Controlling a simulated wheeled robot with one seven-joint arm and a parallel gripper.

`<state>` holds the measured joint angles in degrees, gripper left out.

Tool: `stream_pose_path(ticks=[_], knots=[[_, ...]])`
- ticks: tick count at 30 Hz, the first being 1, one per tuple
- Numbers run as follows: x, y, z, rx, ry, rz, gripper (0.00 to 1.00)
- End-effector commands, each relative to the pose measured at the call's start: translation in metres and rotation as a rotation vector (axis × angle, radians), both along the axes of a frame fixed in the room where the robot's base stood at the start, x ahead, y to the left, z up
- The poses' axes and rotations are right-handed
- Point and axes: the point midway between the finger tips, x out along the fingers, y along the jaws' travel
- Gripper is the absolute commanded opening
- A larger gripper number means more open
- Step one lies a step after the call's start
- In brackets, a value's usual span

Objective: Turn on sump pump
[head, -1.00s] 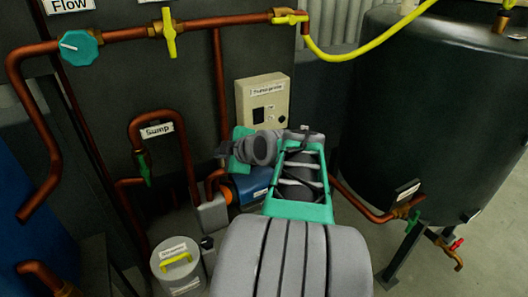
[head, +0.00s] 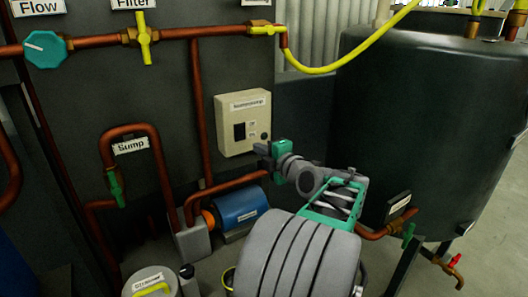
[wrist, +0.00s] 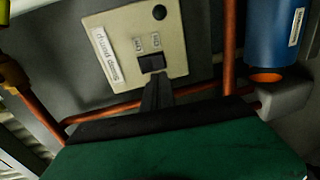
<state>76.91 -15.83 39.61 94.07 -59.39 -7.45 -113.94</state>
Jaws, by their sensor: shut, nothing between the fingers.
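The pump's control box (head: 241,122) is a cream box on the dark panel, with a label and a black rocker switch (head: 239,131). My gripper (head: 262,149) is by the box's lower right corner in the head view. In the wrist view my shut, empty gripper (wrist: 157,80) points at the switch, its tips just below it in the picture. Whether they touch it I cannot tell.
A blue pump (head: 238,206) sits below the box, with copper pipes around it. A pipe labelled Sump (head: 130,130) has a green valve handle (head: 116,188). A large dark tank (head: 430,125) stands at the right. A yellow hose (head: 335,68) runs above.

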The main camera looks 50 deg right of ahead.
Motion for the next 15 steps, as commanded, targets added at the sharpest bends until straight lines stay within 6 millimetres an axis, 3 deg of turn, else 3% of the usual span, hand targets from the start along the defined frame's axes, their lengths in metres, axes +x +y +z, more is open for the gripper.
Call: stream_pose_path(ticks=[9,15], knots=[[0.065,-0.019,-0.01,0.001,0.002,0.004,0.0],[0.085,-0.026,-0.011,0.001,0.0,0.002,0.0]])
